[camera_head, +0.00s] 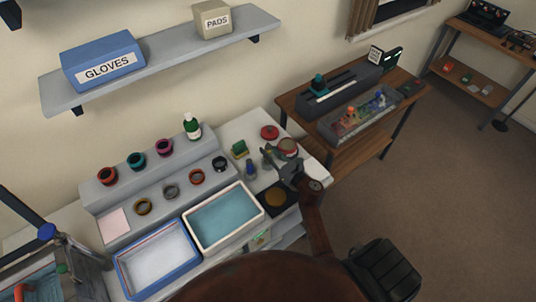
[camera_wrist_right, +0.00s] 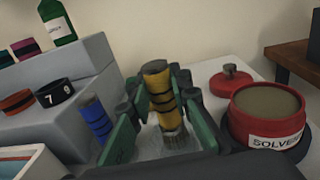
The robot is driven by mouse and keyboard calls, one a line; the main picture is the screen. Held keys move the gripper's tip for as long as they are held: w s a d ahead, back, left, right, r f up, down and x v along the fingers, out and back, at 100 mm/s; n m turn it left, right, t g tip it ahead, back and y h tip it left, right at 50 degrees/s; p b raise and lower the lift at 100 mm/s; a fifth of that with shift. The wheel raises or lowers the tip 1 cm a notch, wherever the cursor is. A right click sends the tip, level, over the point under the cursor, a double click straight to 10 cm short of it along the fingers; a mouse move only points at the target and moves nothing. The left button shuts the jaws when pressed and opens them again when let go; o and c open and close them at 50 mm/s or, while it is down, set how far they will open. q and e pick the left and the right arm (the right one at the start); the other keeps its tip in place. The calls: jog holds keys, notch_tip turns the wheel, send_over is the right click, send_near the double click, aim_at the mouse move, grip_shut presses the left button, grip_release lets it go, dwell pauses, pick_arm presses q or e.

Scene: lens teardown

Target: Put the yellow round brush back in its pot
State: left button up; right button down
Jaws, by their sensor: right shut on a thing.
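My right gripper (camera_head: 280,163) is over the right end of the workbench. In the right wrist view its green fingers (camera_wrist_right: 155,112) are shut on the yellow round brush (camera_wrist_right: 158,88). The brush has a yellow handle with black bands, stands roughly upright and slightly tilted, and has its pale bristles at the lower end. I cannot make out the brush in the head view. A blue banded handle or cylinder (camera_wrist_right: 95,118) stands just left of the fingers; it also shows in the head view (camera_head: 250,169). I cannot clearly identify the brush's pot. My left gripper is not in view.
A red solvent tin (camera_wrist_right: 268,104) stands close on the right, its red lid (camera_wrist_right: 231,80) behind. A grey stepped stand (camera_head: 150,170) with several rings is left. A white-rimmed tray (camera_head: 187,238), a blue-rimmed tray (camera_head: 119,265) and a dark mat (camera_head: 264,208) lie in front.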

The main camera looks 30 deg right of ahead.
jog(key=shift+f, duration=0.9)
jog(key=shift+f, duration=0.15)
jog(key=c, duration=1.8)
grip_release()
jog(key=shift+o, duration=0.2)
jog(key=shift+s, duration=0.25)
jog(key=s, duration=0.3)
jog(key=s+d, duration=0.1)
jog(key=s, duration=0.3)
jog(key=s+b, duration=0.1)
jog(key=s, duration=0.3)
jog(key=shift+s+d+r, duration=0.2)
jog(key=shift+d, duration=0.2)
